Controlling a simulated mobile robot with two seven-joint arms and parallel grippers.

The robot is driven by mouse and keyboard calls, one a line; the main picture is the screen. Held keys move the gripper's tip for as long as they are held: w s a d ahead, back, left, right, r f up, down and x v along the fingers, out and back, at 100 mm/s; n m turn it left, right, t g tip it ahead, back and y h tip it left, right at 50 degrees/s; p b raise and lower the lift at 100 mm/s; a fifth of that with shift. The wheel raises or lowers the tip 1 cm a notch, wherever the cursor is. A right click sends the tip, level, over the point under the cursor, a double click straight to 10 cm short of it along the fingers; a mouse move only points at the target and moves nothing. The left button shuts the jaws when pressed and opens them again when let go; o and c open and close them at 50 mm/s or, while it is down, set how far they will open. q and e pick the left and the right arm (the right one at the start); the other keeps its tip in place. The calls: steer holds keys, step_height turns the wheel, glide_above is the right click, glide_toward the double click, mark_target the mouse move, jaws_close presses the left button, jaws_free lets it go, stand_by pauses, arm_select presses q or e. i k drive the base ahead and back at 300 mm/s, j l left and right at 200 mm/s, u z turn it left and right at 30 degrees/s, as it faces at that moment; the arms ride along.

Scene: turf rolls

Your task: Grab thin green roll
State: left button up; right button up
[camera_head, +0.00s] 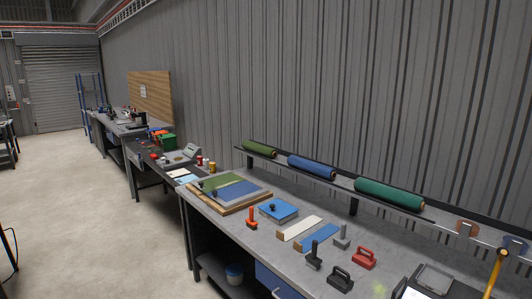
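Several rolls lie on a raised shelf along the back of the workbench. An olive-green roll (259,148) lies at the shelf's left end and looks short and slim. A thicker, longer dark-green roll (389,194) lies further right and nearer. A blue roll (311,167) lies between them. All three lie on their sides, apart from each other. Neither of my grippers shows in this view.
The grey workbench (225,215) holds a wooden board with green and blue sheets (229,190), a blue block (278,210), a red-handled tool (364,258) and black-handled tools (340,278). A yellow-handled tool (496,270) stands at the right. The floor (75,210) at left is clear.

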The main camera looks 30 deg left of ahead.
mark_target(264, 151)
steer(key=i+j+u, duration=0.1)
steer(key=i+j, duration=0.15)
steer(key=j, duration=0.4)
steer(key=i+j, duration=0.25)
steer(key=j, duration=0.4)
steer(key=i+j+u, duration=0.15)
steer(key=j, duration=0.5)
steer(key=i+j, duration=0.4)
steer(key=j, duration=0.2)
steer(key=i+j+u, duration=0.15)
steer(key=i+j, duration=0.15)
steer(key=j, duration=0.3)
steer(key=i+j, duration=0.3)
steer(key=j, duration=0.3)
steer(key=i+j+u, duration=0.15)
steer(key=i+j, duration=0.15)
steer(key=j, duration=0.25)
steer(key=i+j, duration=0.35)
steer(key=j, duration=0.2)
steer(key=u, duration=0.05)
